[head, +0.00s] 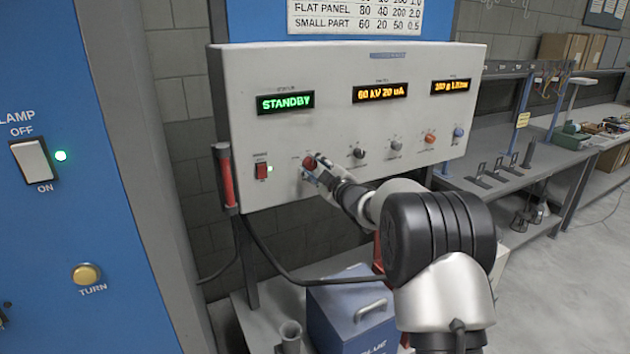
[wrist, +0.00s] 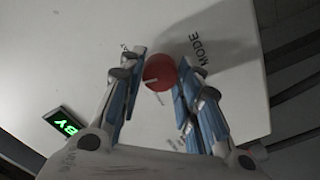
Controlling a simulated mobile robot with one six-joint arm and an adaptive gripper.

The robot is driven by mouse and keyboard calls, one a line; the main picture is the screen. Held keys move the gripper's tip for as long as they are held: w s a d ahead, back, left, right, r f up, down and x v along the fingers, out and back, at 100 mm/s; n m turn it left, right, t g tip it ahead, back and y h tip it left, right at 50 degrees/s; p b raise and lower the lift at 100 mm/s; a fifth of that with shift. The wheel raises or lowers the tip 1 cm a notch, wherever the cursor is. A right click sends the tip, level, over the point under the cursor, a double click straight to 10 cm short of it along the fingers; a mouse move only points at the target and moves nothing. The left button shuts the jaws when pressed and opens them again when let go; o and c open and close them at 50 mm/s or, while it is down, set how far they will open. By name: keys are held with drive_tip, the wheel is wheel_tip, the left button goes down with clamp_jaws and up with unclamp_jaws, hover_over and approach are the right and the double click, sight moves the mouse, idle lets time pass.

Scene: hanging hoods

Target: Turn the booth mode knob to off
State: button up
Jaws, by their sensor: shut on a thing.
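The booth mode knob is a round red knob (wrist: 158,72) with a white pointer line, beside the printed word MODE in the wrist view. In the head view the red knob (head: 309,161) sits low on the left part of the white control panel (head: 350,130). My gripper (wrist: 160,85) has its blue-padded fingers on either side of the knob and is shut on it. It also shows in the head view (head: 315,168), where its fingers partly cover the knob's surroundings. The panel's green display (head: 286,102) reads STANDBY. The labels around the knob are mostly hidden or too small to read.
More knobs, including an orange one (head: 429,138) and a blue one (head: 458,132), line the panel to the right. A blue box (head: 350,310) stands below. A blue cabinet (head: 90,200) is at left.

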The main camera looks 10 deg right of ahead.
drive_tip(key=shift+n+b, duration=1)
drive_tip(key=shift+n, duration=0.1)
drive_tip(key=o, duration=1)
drive_tip(key=shift+o, duration=0.2)
drive_tip(key=v, duration=1.2)
